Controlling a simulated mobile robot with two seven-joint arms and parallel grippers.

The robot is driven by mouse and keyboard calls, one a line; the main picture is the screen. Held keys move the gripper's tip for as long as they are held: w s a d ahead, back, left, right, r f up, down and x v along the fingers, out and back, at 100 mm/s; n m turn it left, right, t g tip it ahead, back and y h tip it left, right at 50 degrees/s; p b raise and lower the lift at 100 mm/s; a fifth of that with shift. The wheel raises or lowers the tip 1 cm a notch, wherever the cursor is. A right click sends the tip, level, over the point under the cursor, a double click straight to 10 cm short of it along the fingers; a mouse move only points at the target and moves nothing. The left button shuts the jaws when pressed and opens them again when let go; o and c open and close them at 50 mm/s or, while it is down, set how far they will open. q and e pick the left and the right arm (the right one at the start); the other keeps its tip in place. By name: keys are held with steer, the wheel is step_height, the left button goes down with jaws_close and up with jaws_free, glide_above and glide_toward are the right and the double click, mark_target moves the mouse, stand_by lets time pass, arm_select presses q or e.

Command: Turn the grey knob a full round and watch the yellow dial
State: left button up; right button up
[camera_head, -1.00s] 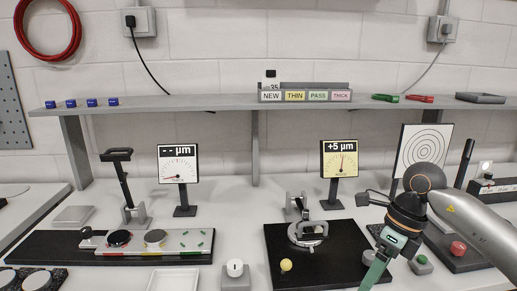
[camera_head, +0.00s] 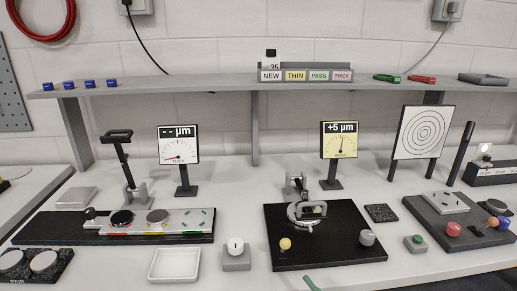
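The grey knob (camera_head: 367,237) stands on the right part of a black plate (camera_head: 335,254), with nothing touching it. The yellow dial (camera_head: 339,142) stands behind the plate on a post and reads +5 µm, its needle close to upright. A metal clamp-like gauge (camera_head: 306,212) sits on the plate between them. My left gripper is not in view.
A yellow ball-topped peg (camera_head: 285,244) is on the plate's left. A grey box with a white knob (camera_head: 235,250) and a white tray (camera_head: 175,264) stand left. Green (camera_head: 415,243) and red (camera_head: 453,230) buttons are to the right.

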steer(key=s+d+f+m+g+h, duration=0.3)
steer(key=s+d+f+m+h, duration=0.1)
steer(key=s+f, duration=0.4)
steer(key=s+d+f+m+g+h, duration=0.4)
steer(key=s+f+m, duration=0.3)
steer(key=f, duration=0.6)
steer(key=shift+s+f, duration=0.15)
steer(key=shift+s, duration=1.05)
